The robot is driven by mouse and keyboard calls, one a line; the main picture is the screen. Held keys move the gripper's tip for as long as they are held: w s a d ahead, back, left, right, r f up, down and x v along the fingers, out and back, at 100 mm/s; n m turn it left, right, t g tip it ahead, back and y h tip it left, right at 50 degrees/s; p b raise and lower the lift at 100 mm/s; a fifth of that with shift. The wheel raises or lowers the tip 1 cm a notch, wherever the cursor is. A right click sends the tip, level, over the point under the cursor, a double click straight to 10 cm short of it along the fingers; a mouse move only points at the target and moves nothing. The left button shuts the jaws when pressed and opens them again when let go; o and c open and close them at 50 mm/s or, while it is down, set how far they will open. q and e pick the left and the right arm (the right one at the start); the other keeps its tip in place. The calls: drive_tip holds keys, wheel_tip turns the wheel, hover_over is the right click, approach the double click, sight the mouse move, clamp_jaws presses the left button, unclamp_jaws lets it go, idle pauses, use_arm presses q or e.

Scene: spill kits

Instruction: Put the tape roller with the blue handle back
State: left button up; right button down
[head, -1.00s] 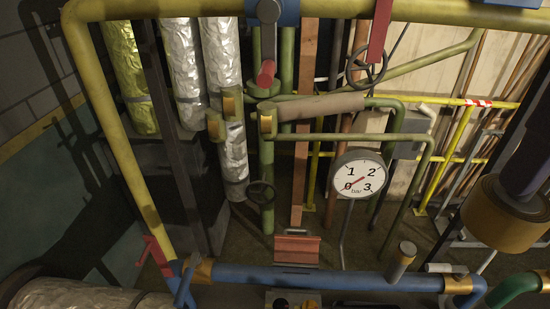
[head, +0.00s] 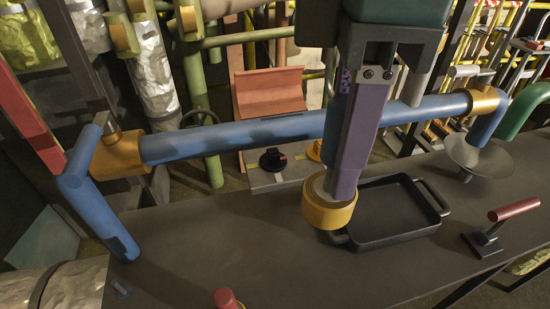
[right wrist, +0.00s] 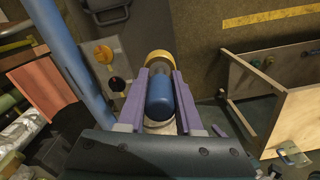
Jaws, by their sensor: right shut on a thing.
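The tape roller shows a yellow roll (head: 330,207) in the head view, at the lower end of my right gripper (head: 346,178). In the right wrist view its blue handle (right wrist: 160,98) lies between the purple fingers, with the yellow roll beyond the tips. My right gripper is shut on this tape roller and points down over the dark bench top (head: 235,235). My left gripper is not in view.
The black tray (head: 391,238) stands on the bench. A blue pipe (head: 245,138) runs behind it. A grey funnel-shaped dish (head: 477,157) and a red-handled tool (head: 513,209) are on the right. The bench's left middle is clear. A wooden frame (right wrist: 285,115) shows right in the wrist view.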

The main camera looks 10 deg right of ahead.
sight(325, 191)
drive_tip(key=shift+n, duration=0.8)
drive_tip(key=f+b, duration=0.1)
drive_tip(key=f, duration=0.1)
drive_tip(key=f+b, duration=0.1)
drive_tip(key=f, duration=0.1)
drive_tip(key=a+f, duration=0.1)
drive_tip(key=shift+f+b, duration=0.4)
drive_tip(key=shift+f, duration=0.35)
use_arm(q)
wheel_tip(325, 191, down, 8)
drive_tip(key=b, duration=0.3)
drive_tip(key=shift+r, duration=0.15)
use_arm(e)
drive_tip(key=shift+f, duration=9.7)
drive_tip(key=shift+f, duration=0.2)
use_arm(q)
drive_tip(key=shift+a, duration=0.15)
use_arm(e)
drive_tip(key=c, duration=0.6)
unclamp_jaws()
